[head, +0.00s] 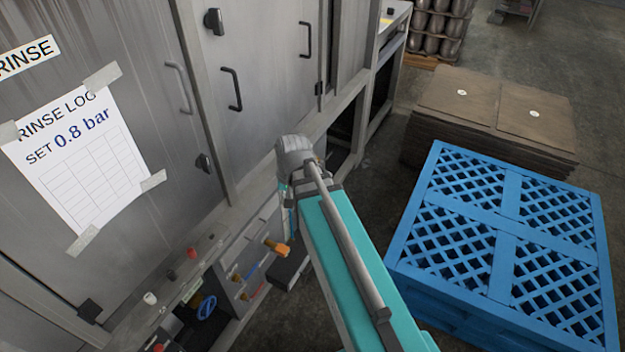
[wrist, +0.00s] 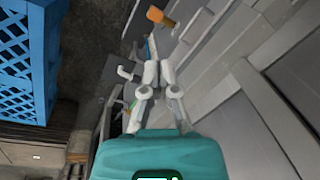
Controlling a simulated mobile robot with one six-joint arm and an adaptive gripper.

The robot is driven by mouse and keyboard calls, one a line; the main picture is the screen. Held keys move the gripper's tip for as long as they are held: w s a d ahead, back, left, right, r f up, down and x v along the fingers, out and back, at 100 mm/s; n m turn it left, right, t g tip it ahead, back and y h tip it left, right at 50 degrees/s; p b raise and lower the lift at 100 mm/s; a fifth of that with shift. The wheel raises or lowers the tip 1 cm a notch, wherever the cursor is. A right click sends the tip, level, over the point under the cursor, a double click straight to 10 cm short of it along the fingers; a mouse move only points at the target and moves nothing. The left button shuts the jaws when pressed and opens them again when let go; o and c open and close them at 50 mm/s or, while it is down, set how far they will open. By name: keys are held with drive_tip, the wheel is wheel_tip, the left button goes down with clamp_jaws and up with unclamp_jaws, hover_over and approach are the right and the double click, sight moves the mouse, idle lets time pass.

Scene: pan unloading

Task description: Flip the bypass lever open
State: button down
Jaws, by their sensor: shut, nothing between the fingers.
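An orange-handled lever (head: 277,248) sticks out from the grey valve panel (head: 256,236) low on the machine front. It also shows at the top of the wrist view (wrist: 158,16). No label is readable, so I cannot confirm which lever is the bypass. A blue handwheel (head: 206,307) and several small red and blue handles sit nearby, lower left. My gripper (wrist: 158,72) is shut and empty in the wrist view, its fingertips below the orange lever in the picture and apart from it. In the head view my arm hides most of the gripper.
Grey machine doors with black handles (head: 232,89) rise behind the panel. A blue pallet stack (head: 423,205) stands at the right, with flat brown sheets (head: 490,92) behind it. Dark open floor lies between machine and pallets.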

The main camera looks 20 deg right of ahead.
drive_tip(key=w+d+f+m+t+y+b, duration=0.3)
drive_tip(key=w+d+f+m+b, duration=0.8)
drive_tip(key=b, duration=0.5)
drive_tip(key=w+d+f+m+t+y+b, duration=0.3)
drive_tip(key=w+d+f+m+t+b, duration=0.3)
drive_tip(key=w+d+f+m+b, duration=0.5)
drive_tip(key=shift+d+f+m+b, duration=1.4)
drive_tip(key=shift+d+b, duration=0.9)
drive_tip(key=shift+b, duration=0.7)
drive_tip(key=shift+w, duration=0.15)
drive_tip(key=b+x, duration=0.5)
drive_tip(key=x, duration=0.5)
drive_tip(key=shift+w+a+r+p, duration=0.1)
drive_tip(key=shift+r+p, duration=0.9)
drive_tip(key=shift+p, duration=0.05)
drive_tip(key=shift+w+a+r+p, duration=0.1)
drive_tip(key=shift+a+r+p, duration=0.05)
drive_tip(key=shift+r+p, duration=0.85)
drive_tip(key=shift+a, duration=0.25)
